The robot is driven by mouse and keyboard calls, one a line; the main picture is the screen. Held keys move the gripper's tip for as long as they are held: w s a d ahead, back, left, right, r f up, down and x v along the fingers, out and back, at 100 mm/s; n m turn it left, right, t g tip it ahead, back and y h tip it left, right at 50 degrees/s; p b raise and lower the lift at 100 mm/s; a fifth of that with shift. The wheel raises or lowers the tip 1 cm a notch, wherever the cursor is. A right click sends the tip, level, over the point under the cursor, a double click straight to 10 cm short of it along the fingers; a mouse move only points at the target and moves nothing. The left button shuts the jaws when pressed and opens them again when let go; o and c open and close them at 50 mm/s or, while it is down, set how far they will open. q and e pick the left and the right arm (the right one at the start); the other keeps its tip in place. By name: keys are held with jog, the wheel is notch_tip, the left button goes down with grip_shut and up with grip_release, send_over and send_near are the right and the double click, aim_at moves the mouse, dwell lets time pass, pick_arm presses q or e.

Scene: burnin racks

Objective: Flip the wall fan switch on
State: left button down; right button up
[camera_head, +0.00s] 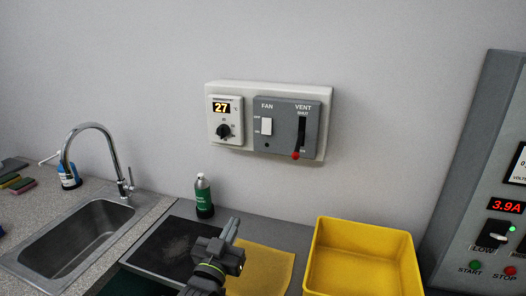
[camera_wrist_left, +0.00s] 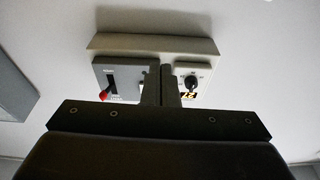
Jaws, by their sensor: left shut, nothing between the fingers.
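The wall panel (camera_head: 325,130) holds a grey plate with a white FAN switch (camera_head: 266,126) in the head view. Right of the switch is the VENT slot with a red-tipped lever (camera_head: 296,155) at its bottom. Left of it is a thermostat (camera_head: 223,132) reading 27 with a black knob. My left gripper (camera_head: 232,226) is shut and empty, below the panel and above the counter. In the left wrist view the panel (camera_wrist_left: 150,43) appears upside down, and the shut fingers (camera_wrist_left: 161,70) cover most of the fan switch. Whether the switch is on cannot be told. My right gripper is out of view.
A green bottle (camera_head: 204,196) stands below the panel. A yellow bin (camera_head: 363,222) sits to the right, near a grey machine (camera_head: 472,150) with displays. A sink (camera_head: 85,240) with a tall faucet (camera_head: 107,150) is at the left. The wall around the panel is clear.

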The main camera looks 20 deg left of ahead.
aim_at(266, 128)
pick_arm(q)
jog(key=w+d+r+t, duration=0.1)
jog(key=d+r+t, duration=0.2)
jog(key=r, duration=0.8)
jog(key=shift+w+r+t, duration=0.2)
jog(key=shift+r+t, duration=0.1)
jog(key=shift+t, duration=0.7)
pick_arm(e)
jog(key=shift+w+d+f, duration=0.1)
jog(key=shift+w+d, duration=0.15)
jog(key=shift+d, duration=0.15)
pick_arm(q)
jog(key=shift+w+d, duration=0.1)
jog(key=shift+d, duration=0.05)
